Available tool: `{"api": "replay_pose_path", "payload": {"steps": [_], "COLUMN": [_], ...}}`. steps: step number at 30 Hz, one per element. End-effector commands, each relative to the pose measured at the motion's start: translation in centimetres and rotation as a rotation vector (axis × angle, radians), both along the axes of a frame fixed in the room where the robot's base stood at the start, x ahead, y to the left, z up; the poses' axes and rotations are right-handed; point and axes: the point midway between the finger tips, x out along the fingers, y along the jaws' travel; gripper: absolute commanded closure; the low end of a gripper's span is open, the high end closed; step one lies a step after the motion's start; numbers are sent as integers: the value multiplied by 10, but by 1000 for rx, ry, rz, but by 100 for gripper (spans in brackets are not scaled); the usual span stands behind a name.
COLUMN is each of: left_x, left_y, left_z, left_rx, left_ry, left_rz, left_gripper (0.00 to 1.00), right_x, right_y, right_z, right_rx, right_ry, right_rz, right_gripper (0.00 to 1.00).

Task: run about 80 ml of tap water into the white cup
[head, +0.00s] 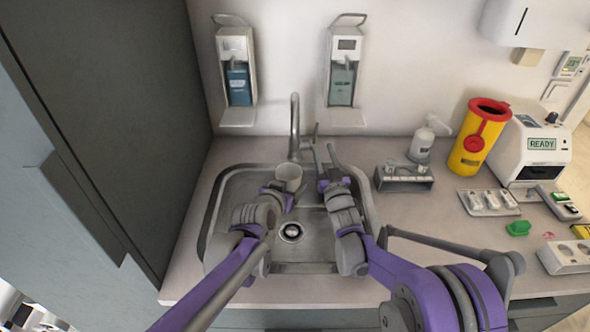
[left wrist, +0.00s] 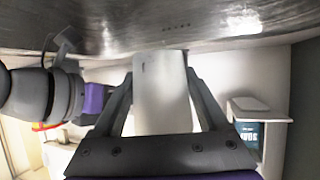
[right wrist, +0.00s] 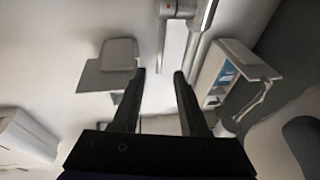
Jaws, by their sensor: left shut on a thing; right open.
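The white cup (head: 288,174) is in my left gripper (head: 283,190), below the tap (head: 294,125) and over the sink (head: 230,190). In the left wrist view the cup (left wrist: 161,92) stands between the two fingers. Its inside is too small to read for water, and no stream shows. My right gripper (head: 324,152) is open and empty, just right of the tap near its lever (head: 315,131). In the right wrist view the tap (right wrist: 198,40) shows beyond the open fingers; whether they straddle the lever is unclear.
Two wall dispensers, a blue one (head: 238,84) and a green one (head: 342,84), hang above the sink. To the right stand a vial rack (head: 404,179), a white bottle (head: 421,145), a yellow bin (head: 471,153) and a white device (head: 530,160). A dark cabinet (head: 110,90) borders the left.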

Motion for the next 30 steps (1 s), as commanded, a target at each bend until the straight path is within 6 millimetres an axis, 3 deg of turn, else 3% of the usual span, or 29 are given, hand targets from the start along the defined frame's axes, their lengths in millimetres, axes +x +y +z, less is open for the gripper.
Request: {"api": "replay_pose_path", "payload": {"steps": [3, 11, 17, 19, 30], "left_x": [-17, -20, -20, -20, -20], "left_y": [6, 7, 7, 7, 7], "left_z": [0, 0, 0, 0, 0], "left_rx": [1, 1, 1, 1, 1], "left_ry": [0, 0, 0, 0, 0], "left_rz": [0, 0, 0, 0, 0], "left_gripper": [78, 78, 78, 78, 78], "right_x": [0, 0, -2, -4, -27], "right_y": [0, 0, 0, -1, -6], "right_z": [0, 0, 0, -1, -3], "right_rx": [0, 0, -57, -133, -876], "right_ry": [0, 0, -13, -28, -187], "right_rz": [0, 0, -14, -33, -223], "right_gripper": [57, 57, 91, 100, 100]}}
